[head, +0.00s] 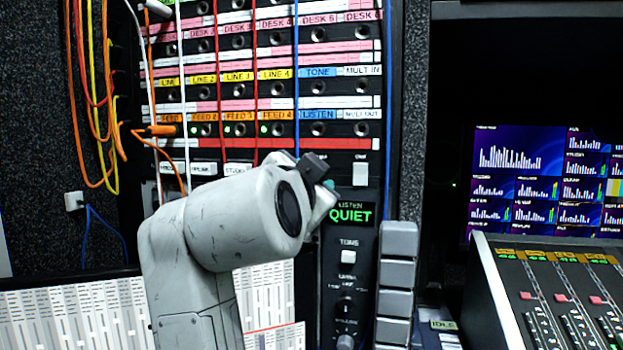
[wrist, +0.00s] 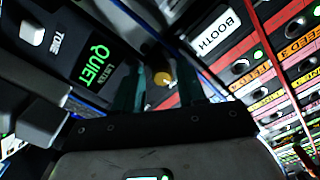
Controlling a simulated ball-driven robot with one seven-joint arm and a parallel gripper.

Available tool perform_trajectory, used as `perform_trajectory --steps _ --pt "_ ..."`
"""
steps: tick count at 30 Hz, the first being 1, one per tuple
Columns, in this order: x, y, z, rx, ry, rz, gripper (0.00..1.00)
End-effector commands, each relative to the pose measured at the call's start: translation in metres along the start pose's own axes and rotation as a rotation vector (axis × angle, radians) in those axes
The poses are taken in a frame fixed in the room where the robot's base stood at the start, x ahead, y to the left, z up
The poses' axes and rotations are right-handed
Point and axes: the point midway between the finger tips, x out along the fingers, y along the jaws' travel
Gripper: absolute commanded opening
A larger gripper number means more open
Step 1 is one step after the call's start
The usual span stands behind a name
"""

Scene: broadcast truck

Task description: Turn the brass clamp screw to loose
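The brass clamp screw (wrist: 162,78) shows in the wrist view as a small gold knob end on a dark mount. It is near the middle, between the fingers of my gripper (wrist: 163,72). The two dark teal fingers stand apart, with a visible gap on each side of the knob, so the gripper is open. I cannot tell how deep the knob sits between them. In the head view my gripper (head: 322,176) is mostly hidden behind my wrist, close to the panel above the green QUIET display (head: 350,213). The screw is hidden there.
A patch bay (head: 270,90) with labelled rows and hanging cables (head: 95,100) is above and left. A TONE button (head: 347,257) and knobs are below the display. Grey blocks (head: 397,275) stand right of the panel. A fader console (head: 560,295) is at the lower right.

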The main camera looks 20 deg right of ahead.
Motion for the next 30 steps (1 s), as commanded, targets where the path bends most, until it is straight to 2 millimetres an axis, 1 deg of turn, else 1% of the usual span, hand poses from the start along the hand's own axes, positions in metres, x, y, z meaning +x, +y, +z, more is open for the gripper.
perform_trajectory --steps 1,3,10,13,17,24,27,30 --pt "0.000 0.000 -0.001 0.001 0.001 -0.001 0.46" --pt "0.000 -0.001 -0.001 0.001 0.002 -0.002 0.50" --pt "-0.001 -0.001 -0.002 0.002 0.004 -0.003 0.50" --pt "-0.008 -0.002 -0.002 0.002 0.004 -0.005 0.50" --pt "-0.027 -0.002 -0.002 0.003 0.004 -0.006 0.50" --pt "-0.074 -0.002 -0.001 0.001 0.003 -0.006 0.50" --pt "-0.089 -0.002 -0.001 0.002 0.002 -0.006 0.50" --pt "-0.100 -0.001 -0.001 0.002 0.002 -0.004 0.50"
